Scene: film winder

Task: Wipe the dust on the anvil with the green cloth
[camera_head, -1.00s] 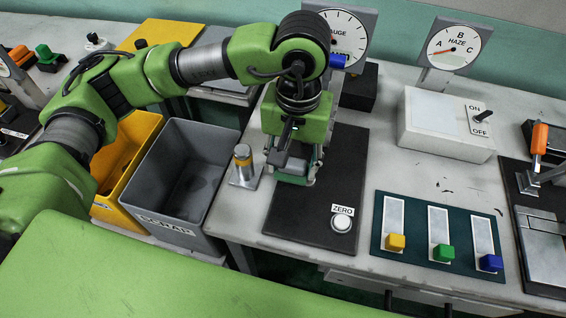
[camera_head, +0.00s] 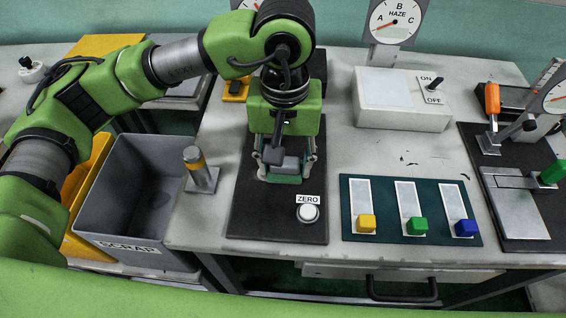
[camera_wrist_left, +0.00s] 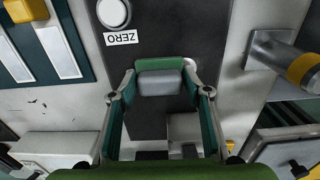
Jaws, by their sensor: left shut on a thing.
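My left gripper (camera_head: 287,172) points down over the black mat (camera_head: 250,222), just behind the white ZERO button (camera_head: 308,213). It is shut on a grey block with a green edge, which looks like the green cloth on a holder. In the left wrist view this green cloth (camera_wrist_left: 160,63) shows between the fingertips (camera_wrist_left: 160,88). A small pale round part (camera_wrist_left: 189,65), possibly the anvil, is partly hidden beside the cloth. I cannot make out dust on it, nor whether the cloth touches it. My right gripper is not in view.
A post with a yellow band (camera_head: 196,167) stands left of the mat, beside the grey SCRAP bin (camera_head: 128,224). A dark green panel with three sliders (camera_head: 385,234) lies right of the button. The HAZE box (camera_head: 386,98) stands behind it. Bare table lies between them.

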